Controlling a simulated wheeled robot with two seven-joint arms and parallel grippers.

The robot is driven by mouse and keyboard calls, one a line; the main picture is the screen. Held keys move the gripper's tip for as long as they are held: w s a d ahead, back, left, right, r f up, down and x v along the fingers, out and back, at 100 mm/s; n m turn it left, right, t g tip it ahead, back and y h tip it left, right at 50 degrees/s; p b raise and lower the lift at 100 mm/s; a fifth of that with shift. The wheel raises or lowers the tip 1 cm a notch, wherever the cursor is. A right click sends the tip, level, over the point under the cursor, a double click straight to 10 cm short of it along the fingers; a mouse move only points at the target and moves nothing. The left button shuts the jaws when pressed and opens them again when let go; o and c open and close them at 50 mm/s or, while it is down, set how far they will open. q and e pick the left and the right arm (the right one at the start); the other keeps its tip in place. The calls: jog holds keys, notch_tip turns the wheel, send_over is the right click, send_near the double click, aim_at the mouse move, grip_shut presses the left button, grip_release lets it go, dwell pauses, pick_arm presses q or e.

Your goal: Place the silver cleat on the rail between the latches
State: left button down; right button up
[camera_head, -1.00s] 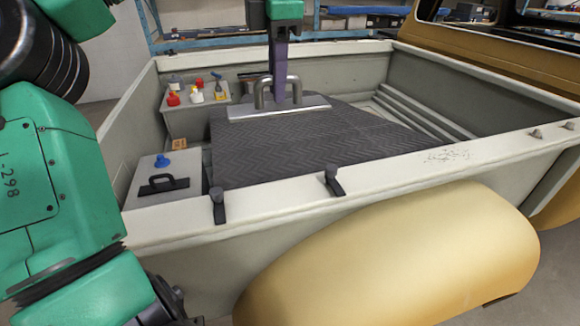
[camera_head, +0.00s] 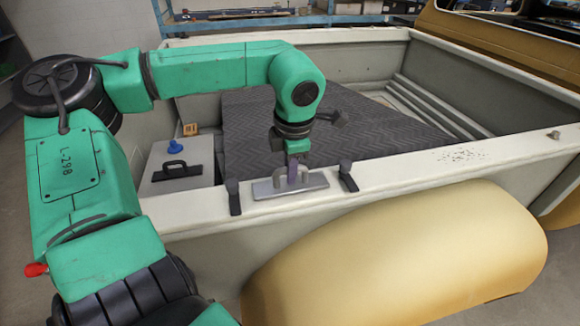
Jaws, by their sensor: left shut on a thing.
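The silver cleat (camera_head: 265,190), a flat plate with a looped handle, is at the near rail (camera_head: 400,181) of the truck bed. It lies lengthwise along the rail between the left black latch (camera_head: 233,197) and the right black latch (camera_head: 347,177). I cannot tell whether its plate touches the rail or hovers just above it. My left gripper (camera_head: 296,174) points down from above and is shut on the cleat's handle, hiding part of it. My right gripper is not in view.
A dark ribbed mat (camera_head: 245,130) covers the bed floor behind the rail. A light box (camera_head: 160,160) with a black handle (camera_head: 173,170) and a blue knob (camera_head: 174,146) stands at the left. The tan fender (camera_head: 400,250) bulges below the rail.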

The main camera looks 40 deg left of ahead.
pick_arm(q)
jog(key=shift+f, duration=0.1)
jog(key=c, duration=0.8)
grip_release()
jog(key=shift+d, duration=0.2)
jog(key=shift+a, duration=0.1)
jog(key=shift+r, duration=0.3)
jog(key=r, duration=0.4)
jog(key=s+d+r+b, duration=0.1)
jog(key=r, duration=0.2)
jog(key=d+r+b, duration=0.1)
jog(key=r, duration=0.3)
jog(key=shift+s+r, duration=0.15)
jog(key=shift+r, duration=0.15)
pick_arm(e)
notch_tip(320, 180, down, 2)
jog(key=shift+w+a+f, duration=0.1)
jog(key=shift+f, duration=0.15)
pick_arm(q)
jog(key=shift+f, duration=0.1)
